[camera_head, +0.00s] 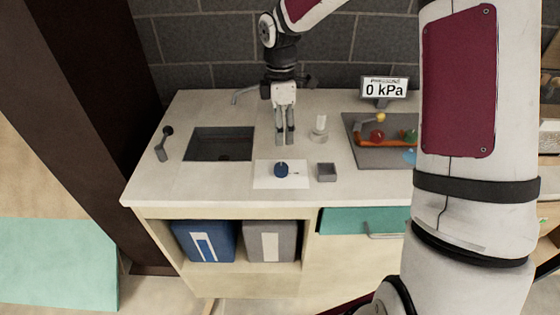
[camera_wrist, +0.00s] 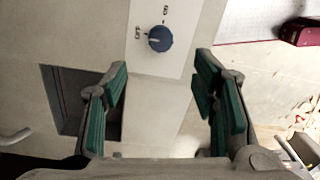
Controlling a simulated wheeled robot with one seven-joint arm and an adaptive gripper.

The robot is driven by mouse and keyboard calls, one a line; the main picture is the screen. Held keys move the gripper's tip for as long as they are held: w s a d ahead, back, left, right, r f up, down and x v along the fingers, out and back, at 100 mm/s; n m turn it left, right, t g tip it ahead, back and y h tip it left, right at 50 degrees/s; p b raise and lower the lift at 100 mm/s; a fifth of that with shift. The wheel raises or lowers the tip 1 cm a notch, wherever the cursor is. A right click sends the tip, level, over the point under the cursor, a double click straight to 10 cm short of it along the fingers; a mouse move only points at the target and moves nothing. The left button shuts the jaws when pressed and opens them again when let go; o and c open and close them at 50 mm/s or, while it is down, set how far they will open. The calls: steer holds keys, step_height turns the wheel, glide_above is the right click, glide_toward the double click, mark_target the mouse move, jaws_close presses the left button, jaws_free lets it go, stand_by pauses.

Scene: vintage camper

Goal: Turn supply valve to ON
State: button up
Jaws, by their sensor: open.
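A dark blue round knob (camera_head: 281,170) sits on a white plate (camera_head: 263,182) on the counter. A grey panel (camera_head: 360,158) at the right carries an orange pipe-like part (camera_head: 375,142) with red, green and yellow pieces, partly hidden by my arm. I cannot tell which fitting is the supply valve. A display (camera_head: 384,89) behind the panel reads 0 kPa. My gripper (camera_head: 285,140) points down, open and empty, behind the knob and apart from it.
A sink (camera_head: 220,144) with a tap (camera_head: 243,95) lies left of my gripper. A grey lever (camera_head: 165,144) stands further left. A small grey box (camera_head: 326,172) is right of the plate, and a clear-topped cylinder (camera_head: 320,128) stands behind it. The counter's front strip is clear.

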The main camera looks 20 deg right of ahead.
mark_target(281, 166)
steer(key=f, duration=0.8)
steer(key=f+p, duration=0.1)
steer(key=f, duration=0.3)
steer(key=shift+s+f, duration=0.15)
steer(key=shift+s, duration=0.2)
steer(key=c, duration=1.2)
